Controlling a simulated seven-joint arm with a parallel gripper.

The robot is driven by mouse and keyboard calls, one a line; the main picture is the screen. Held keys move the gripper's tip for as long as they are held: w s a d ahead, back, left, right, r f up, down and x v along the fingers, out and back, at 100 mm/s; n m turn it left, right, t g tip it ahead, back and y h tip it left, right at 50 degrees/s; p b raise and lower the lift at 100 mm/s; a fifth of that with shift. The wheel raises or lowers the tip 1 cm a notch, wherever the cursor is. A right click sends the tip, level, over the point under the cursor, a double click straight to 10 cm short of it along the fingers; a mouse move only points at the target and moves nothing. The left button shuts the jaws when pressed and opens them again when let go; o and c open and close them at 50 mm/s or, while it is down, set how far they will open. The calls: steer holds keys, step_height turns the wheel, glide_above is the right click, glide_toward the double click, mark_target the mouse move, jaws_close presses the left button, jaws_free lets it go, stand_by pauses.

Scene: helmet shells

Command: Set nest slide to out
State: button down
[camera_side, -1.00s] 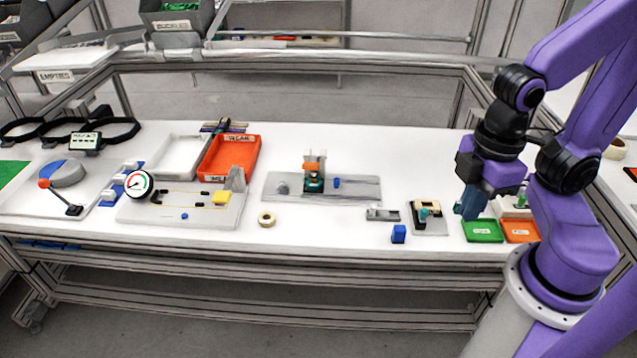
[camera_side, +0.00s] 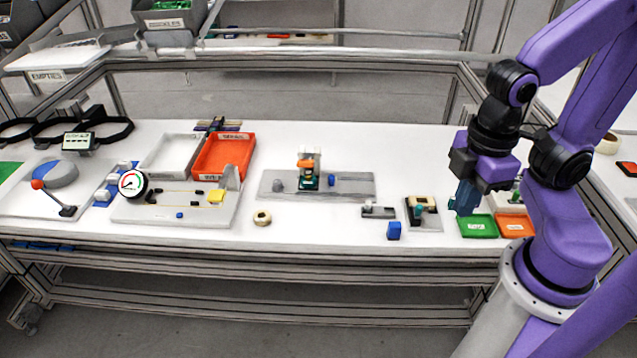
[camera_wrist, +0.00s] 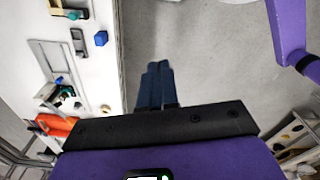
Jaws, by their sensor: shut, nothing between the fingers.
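A long grey fixture plate (camera_side: 350,187) lies at mid-bench. It carries an upright station with an orange block and a teal base (camera_side: 308,176), a grey knob at its left and a blue peg (camera_side: 331,182) at its right. I take this for the nest slide fixture, but its slide position cannot be told. It also shows at the left of the wrist view (camera_wrist: 45,56). My gripper (camera_side: 463,208) is shut and empty, well right of the fixture, above the back-left of a green tray. In the wrist view, its fingers (camera_wrist: 158,66) are together, pointing past the bench edge.
A blue block (camera_side: 394,230), a small grey bracket (camera_side: 378,211) and a small fixture (camera_side: 423,212) lie between my gripper and the plate. The green tray (camera_side: 478,226) and orange tray (camera_side: 515,226) are below. A gauge board (camera_side: 175,211) stands left.

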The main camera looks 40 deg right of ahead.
steer(key=c, duration=1.4)
jaws_free()
steer(key=shift+c, duration=0.2)
steer(key=o, duration=0.4)
steer(key=shift+w+a, duration=0.2)
steer(key=shift+w, duration=0.1)
steer(key=w+a+m, duration=0.3)
steer(key=w, duration=0.7)
steer(key=m, duration=0.8)
glide_above(332, 176)
step_height(332, 176, down, 5)
step_height(332, 176, down, 17)
steer(key=shift+a+r, duration=0.1)
steer(key=shift+c, duration=0.4)
jaws_close()
